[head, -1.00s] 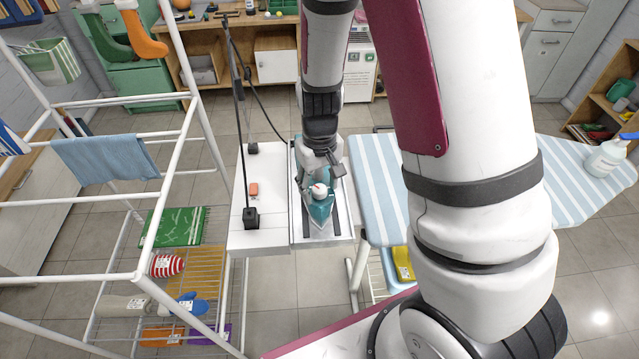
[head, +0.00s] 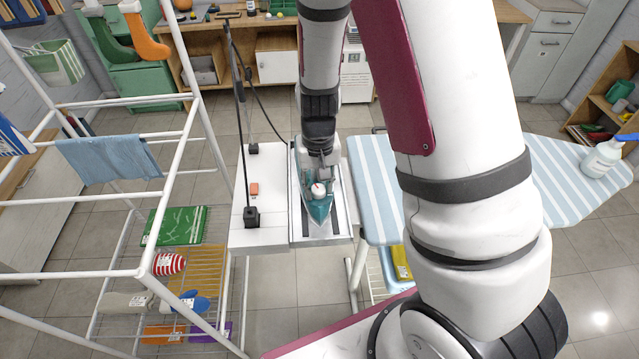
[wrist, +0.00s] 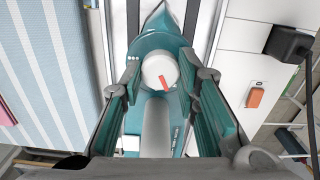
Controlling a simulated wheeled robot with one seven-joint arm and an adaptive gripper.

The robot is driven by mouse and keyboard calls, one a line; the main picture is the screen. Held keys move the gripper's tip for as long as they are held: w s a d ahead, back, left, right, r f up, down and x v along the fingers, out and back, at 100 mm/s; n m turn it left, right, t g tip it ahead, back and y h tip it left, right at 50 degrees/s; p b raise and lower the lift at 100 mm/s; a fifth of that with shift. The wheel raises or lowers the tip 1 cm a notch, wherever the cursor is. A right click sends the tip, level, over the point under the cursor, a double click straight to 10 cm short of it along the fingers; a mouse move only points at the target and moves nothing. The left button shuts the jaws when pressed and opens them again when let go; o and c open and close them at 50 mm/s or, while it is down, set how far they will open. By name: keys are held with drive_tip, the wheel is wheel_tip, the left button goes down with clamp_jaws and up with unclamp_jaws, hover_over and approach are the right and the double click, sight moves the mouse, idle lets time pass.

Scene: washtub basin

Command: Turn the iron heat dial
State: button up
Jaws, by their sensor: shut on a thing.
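The teal iron (head: 319,209) lies on the metal rest at the right end of the white stand, its pointed tip toward the near side. Its white heat dial (head: 318,189) shows on top. In the wrist view the round dial (wrist: 160,72) carries a red mark slanting up-left to down-right, and the iron's tip (wrist: 160,24) points up. My gripper (wrist: 160,70) has one finger on each side of the dial, shut on it. In the head view my gripper (head: 319,178) comes down over the iron from behind and hides its rear.
The white stand (head: 262,237) has a small orange switch (head: 254,189) and a black cord post (head: 251,217) left of the iron. A striped ironing board (head: 378,190) stands close on the right. A white drying rack (head: 175,190) is at left.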

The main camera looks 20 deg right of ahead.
sight(319, 189)
drive_tip(key=m+p, duration=0.1)
drive_tip(key=m, duration=0.4)
drive_tip(key=shift+m, duration=0.7)
drive_tip(key=o, duration=1.2)
wheel_tip(319, 189, up, 12)
drive_tip(key=shift+r, duration=0.1)
